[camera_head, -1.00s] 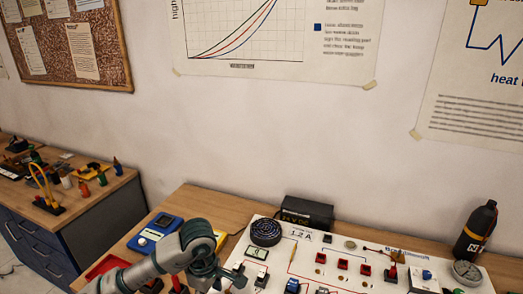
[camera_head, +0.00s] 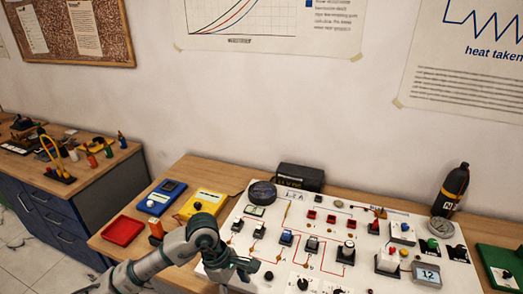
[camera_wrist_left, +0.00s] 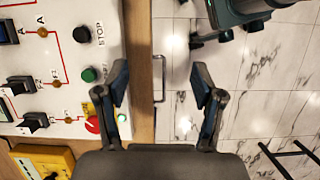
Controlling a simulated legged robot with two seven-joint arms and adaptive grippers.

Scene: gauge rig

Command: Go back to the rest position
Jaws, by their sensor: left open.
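My left arm comes in from the bottom left in the head view. My left gripper (camera_head: 247,268) is over the left front part of the white gauge panel (camera_head: 345,272), its fingers small and partly hidden there. In the left wrist view its two fingers (camera_wrist_left: 162,88) stand wide apart with nothing between them. They straddle the bench's front edge (camera_wrist_left: 141,75), with the panel to the left and floor to the right. A red knob (camera_wrist_left: 93,125) on the panel is just left of the left finger.
A black bottle (camera_head: 450,190) stands behind right. Tiled floor (camera_wrist_left: 275,75) is open.

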